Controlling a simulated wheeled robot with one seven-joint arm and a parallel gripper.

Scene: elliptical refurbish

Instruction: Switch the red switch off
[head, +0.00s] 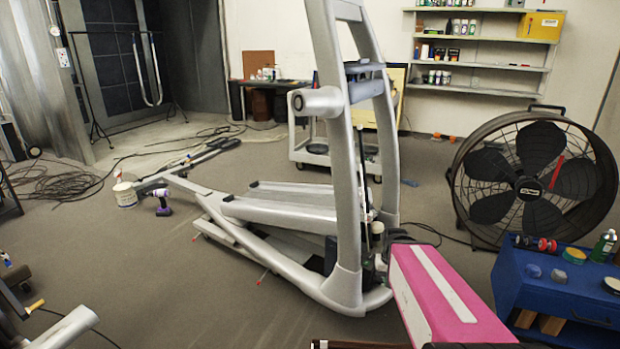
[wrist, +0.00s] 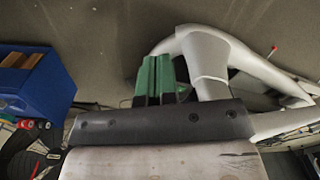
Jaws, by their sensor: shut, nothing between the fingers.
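I cannot make out a red switch for certain in either view. A small red strip (head: 557,172) shows on the front of the big black fan (head: 533,180) at the right of the head view, but I cannot tell what it is. My gripper (wrist: 155,78) shows in the wrist view as two green fingers side by side, shut with nothing held. They are close to the grey frame of the elliptical machine (wrist: 210,60); I cannot tell if they touch it. In the head view my pink arm hides most of the gripper.
The elliptical machine (head: 340,215) stands in the middle of the floor. A blue cabinet (head: 555,290) with small items is at right front; it also shows in the wrist view (wrist: 35,85). A purple drill (head: 159,198) and a white bucket (head: 125,194) are at left. Cables lie on the floor.

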